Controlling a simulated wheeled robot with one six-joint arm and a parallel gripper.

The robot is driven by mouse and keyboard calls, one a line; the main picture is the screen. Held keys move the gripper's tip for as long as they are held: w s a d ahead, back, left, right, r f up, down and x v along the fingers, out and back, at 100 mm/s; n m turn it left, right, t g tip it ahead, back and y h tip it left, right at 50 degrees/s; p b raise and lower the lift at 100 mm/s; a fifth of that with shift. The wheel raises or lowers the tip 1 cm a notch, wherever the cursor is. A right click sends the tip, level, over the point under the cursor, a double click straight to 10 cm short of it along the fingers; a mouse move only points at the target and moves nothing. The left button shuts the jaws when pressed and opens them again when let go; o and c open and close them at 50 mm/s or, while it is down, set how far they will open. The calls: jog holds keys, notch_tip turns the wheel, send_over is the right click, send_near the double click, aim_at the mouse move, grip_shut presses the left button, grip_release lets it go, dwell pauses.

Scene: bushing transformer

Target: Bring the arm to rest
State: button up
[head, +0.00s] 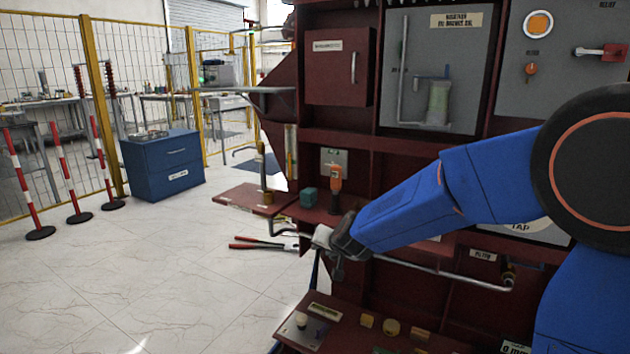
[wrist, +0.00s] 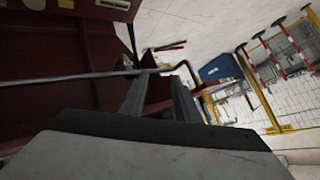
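My blue arm reaches from the right across the front of the dark red transformer cabinet (head: 290,203) in the head view. My gripper (head: 322,262) is at the arm's far end, left of centre, above the lower red ledge. In the wrist view the two grey fingers of my gripper (wrist: 158,88) stand apart with nothing seen held between them. A thin grey pipe (head: 440,271) runs along the cabinet close to the gripper; it also crosses the wrist view (wrist: 75,77) near the fingers. I cannot tell whether they touch.
A red side shelf (head: 235,201) juts out left of the gripper. An orange-handled tool (head: 335,185) and a teal block (head: 308,197) stand behind it. Red-handled pliers (head: 258,243) are beyond. A blue drawer cabinet (head: 165,165) and striped posts (head: 65,170) stand left. The floor between is clear.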

jog(key=s+d+r+n+g, duration=0.1)
jog(key=s+d+r, duration=0.4)
jog(key=s+d, duration=0.3)
jog(key=s+d+g+h, duration=0.1)
jog(key=s+d, duration=0.5)
jog(key=s, duration=0.5)
jog(key=s+d+f+n+g+h, duration=0.1)
jog(key=s+d, duration=0.5)
jog(key=s, duration=0.5)
jog(key=s+d+g+h, duration=0.1)
jog(key=s+d, duration=0.5)
jog(key=s, duration=0.6)
jog(key=shift+d+f+n+g+h, duration=0.15)
jog(key=shift+d+n+g+h, duration=0.15)
jog(key=shift+n+g, duration=0.15)
